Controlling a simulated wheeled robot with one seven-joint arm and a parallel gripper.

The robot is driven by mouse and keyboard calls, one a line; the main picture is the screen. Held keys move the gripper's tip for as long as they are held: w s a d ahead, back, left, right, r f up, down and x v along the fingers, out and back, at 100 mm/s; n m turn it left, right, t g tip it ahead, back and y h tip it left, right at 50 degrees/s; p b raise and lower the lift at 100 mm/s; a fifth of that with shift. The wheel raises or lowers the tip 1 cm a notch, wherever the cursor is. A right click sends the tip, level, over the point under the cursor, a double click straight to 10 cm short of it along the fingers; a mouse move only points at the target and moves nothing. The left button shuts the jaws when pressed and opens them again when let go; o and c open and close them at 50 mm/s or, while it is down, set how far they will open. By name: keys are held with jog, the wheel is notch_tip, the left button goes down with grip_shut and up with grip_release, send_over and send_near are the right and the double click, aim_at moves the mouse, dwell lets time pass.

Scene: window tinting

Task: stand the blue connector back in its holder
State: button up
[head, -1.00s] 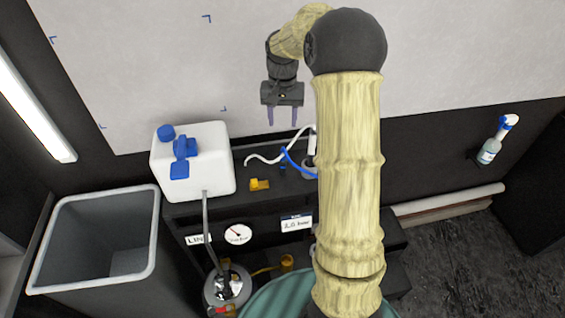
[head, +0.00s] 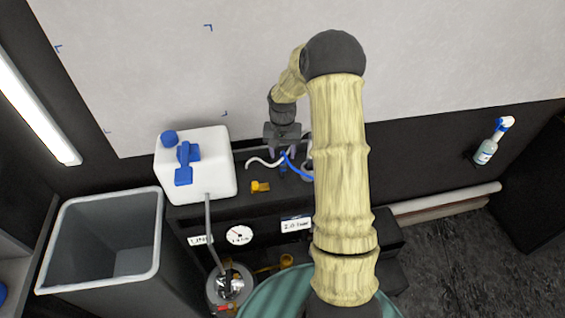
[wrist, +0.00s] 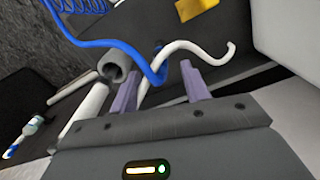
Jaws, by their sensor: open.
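The blue connector (head: 283,170) is a small dark-blue piece on the black shelf top, close to a blue hose (head: 296,166). In the wrist view the connector (wrist: 158,47) shows beyond the fingertips, partly covered by the looping hose. My gripper (head: 282,153) is open above the shelf, its two lilac fingers apart. The wrist view shows my gripper (wrist: 159,78) with hoses beyond and between its fingers and nothing clamped. A grey open-ended tube (wrist: 115,65) stands by the left finger; I cannot tell whether it is the holder.
A white hose (head: 262,162) curls beside the connector. A yellow piece (head: 260,187) lies in front on the shelf. The pale wall panel (head: 420,60) rises behind.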

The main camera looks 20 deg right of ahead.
aim_at(282, 162)
jog(key=shift+f, duration=0.25)
jog(key=shift+w+f+p, duration=0.1)
jog(key=shift+f+p, duration=1.5)
jog(key=shift+f, duration=1)
grip_shut()
